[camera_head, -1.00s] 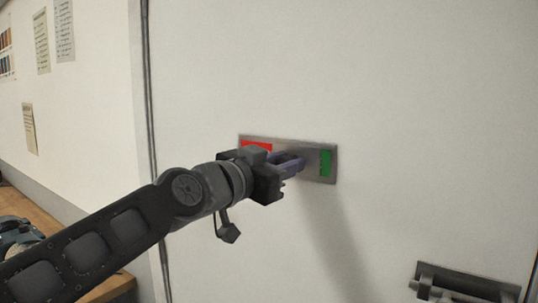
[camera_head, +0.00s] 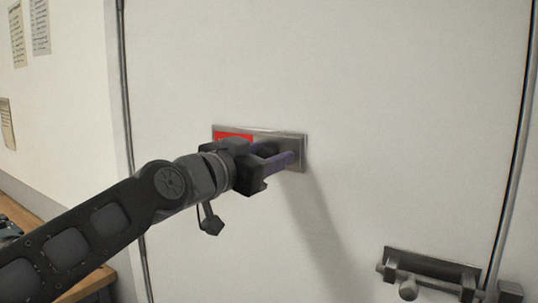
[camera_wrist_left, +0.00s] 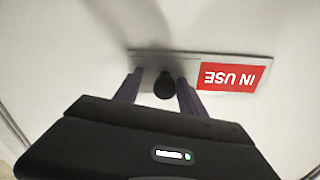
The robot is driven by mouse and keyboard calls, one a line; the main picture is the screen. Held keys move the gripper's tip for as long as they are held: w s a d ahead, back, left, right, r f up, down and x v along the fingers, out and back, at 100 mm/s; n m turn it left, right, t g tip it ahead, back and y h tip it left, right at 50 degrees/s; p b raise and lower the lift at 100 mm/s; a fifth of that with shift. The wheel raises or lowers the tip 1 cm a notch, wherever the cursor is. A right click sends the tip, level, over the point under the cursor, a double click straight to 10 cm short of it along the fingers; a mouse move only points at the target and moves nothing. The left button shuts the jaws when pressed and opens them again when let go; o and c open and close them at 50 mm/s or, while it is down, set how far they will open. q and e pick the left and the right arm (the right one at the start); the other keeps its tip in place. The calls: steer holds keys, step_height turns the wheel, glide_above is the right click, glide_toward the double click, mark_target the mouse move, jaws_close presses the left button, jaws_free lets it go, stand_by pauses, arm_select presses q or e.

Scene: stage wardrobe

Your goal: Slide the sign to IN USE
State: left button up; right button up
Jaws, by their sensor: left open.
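The sign is a grey metal plate (camera_head: 296,140) on the white door, with a red panel (camera_head: 233,136) at its left end. In the left wrist view the red panel (camera_wrist_left: 233,77) shows upside down and reads IN USE. A dark round knob (camera_wrist_left: 164,85) stands out from the plate there. My left gripper (camera_head: 288,158) is at the right end of the plate in the head view. Its fingers are open, one on each side of the knob, with visible gaps. No green shows on the plate. My right gripper is not in view.
A metal latch (camera_head: 432,270) with a protruding handle is on the door at lower right. A wooden bench (camera_head: 95,282) stands at lower left, and papers hang on the left wall. The door around the sign is bare.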

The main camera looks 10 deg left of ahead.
arm_select(q)
steer(key=shift+s+a+b, duration=0.2)
steer(key=shift+s+b, duration=0.1)
steer(key=shift+s, duration=0.05)
steer(key=b+v, duration=0.2)
steer(key=v, duration=0.5)
steer(key=shift+b, duration=0.3)
steer(key=shift+d, duration=0.1)
